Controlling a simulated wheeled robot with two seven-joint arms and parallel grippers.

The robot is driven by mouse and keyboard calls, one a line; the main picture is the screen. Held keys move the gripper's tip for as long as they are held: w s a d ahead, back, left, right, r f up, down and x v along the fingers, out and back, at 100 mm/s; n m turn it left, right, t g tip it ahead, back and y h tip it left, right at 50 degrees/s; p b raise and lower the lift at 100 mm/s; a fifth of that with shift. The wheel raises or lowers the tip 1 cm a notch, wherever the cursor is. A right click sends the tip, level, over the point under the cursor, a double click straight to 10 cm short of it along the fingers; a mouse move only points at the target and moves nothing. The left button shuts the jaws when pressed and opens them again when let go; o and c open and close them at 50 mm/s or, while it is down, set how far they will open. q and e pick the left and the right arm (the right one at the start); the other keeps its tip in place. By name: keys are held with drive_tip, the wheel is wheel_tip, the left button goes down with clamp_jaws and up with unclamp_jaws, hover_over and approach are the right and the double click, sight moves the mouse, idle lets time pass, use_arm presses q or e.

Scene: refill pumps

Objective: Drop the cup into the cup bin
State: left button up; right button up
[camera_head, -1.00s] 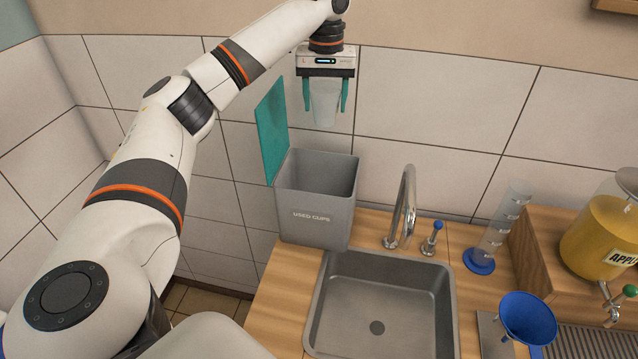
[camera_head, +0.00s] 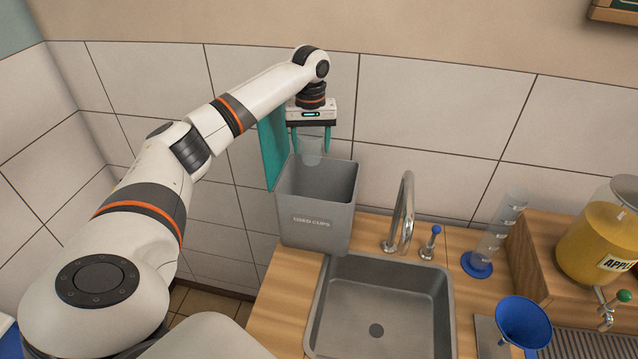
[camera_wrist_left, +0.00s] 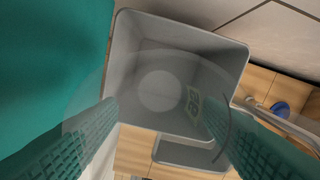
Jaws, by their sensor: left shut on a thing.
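My left gripper (camera_head: 311,151) is shut on a clear cup (camera_head: 311,147) and holds it upright above the cup bin. The cup's lower end is at or just inside the bin's back rim; I cannot tell which. The cup bin (camera_head: 318,222) is a grey open-topped box marked "USED CUPS", with a teal lid (camera_head: 272,146) standing up at its left. In the left wrist view the see-through cup (camera_wrist_left: 158,91) lies between the teal fingers, over the bin's opening (camera_wrist_left: 215,47). My right gripper is not in view.
A steel sink (camera_head: 385,300) with a tap (camera_head: 405,210) is to the right of the bin. Further right are a measuring cylinder (camera_head: 497,232), a blue funnel (camera_head: 523,320) and a yellow juice dispenser (camera_head: 592,240). A tiled wall stands close behind.

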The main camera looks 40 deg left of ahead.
use_arm(q)
drive_tip(key=shift+f, duration=1.6)
drive_tip(key=o, duration=1.1)
drive_tip(key=shift+r, duration=0.25)
wheel_tip(320, 180, up, 12)
drive_tip(key=b, duration=0.2)
drive_tip(key=shift+f+b, duration=0.25)
drive_tip(key=shift+b, duration=0.05)
